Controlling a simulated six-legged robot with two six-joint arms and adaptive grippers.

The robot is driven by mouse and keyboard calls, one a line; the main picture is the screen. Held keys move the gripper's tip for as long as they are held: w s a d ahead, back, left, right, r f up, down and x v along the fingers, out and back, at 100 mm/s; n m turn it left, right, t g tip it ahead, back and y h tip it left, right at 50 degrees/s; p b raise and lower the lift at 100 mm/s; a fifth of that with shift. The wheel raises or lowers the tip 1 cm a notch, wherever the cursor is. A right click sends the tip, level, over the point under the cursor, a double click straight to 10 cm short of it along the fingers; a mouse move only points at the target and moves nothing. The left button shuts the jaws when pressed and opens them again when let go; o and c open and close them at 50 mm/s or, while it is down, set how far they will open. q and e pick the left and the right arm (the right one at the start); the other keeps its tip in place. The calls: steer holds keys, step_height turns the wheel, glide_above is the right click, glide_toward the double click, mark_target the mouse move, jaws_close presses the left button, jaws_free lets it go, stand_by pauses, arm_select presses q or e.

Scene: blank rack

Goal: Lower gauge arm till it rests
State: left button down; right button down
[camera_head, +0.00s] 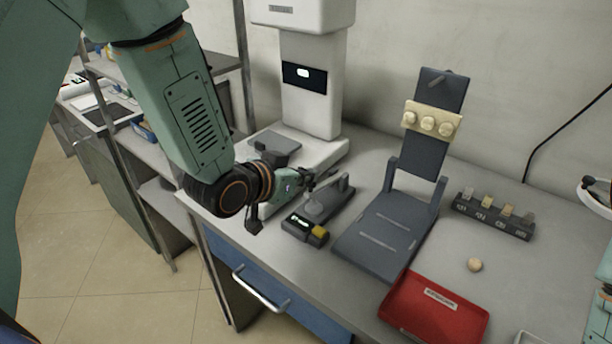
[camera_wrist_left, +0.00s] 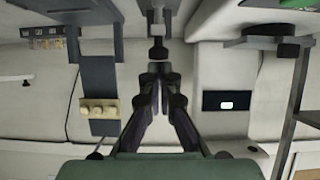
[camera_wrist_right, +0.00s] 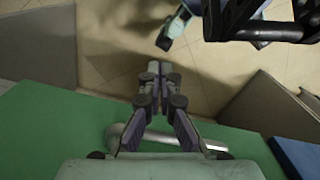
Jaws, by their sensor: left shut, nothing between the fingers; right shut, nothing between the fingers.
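The gauge (camera_head: 340,197) is a small dark stand on the bench with a lit display and a yellow button. A pale round piece (camera_head: 314,209) shows at its middle, partly behind my left gripper. My left gripper (camera_head: 308,184) is shut and empty, right above the gauge's front part. In the left wrist view, my shut left fingertips (camera_wrist_left: 158,68) point at a pale upright piece with a dark knob (camera_wrist_left: 158,52); contact cannot be told. The gauge arm's exact height is hard to tell. My right gripper (camera_wrist_right: 159,69) is shut and empty, away from the gauge.
A tall white machine (camera_head: 311,80) stands behind the gauge. To the right are a dark rack (camera_head: 381,235) with a cream knobbed block (camera_head: 433,121), a labelled holder (camera_head: 492,216), a red tray (camera_head: 405,317) and a small round tan piece (camera_head: 475,265). A blue drawer (camera_head: 305,306) lies below.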

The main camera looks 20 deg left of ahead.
mark_target(309, 191)
arm_select(q)
steer(key=f, duration=0.1)
steer(key=s+f, duration=0.1)
steer(key=f, duration=0.1)
steer(key=shift+s+a+b, duration=0.25)
steer(key=shift+b, duration=0.15)
steer(key=shift+s, duration=0.1)
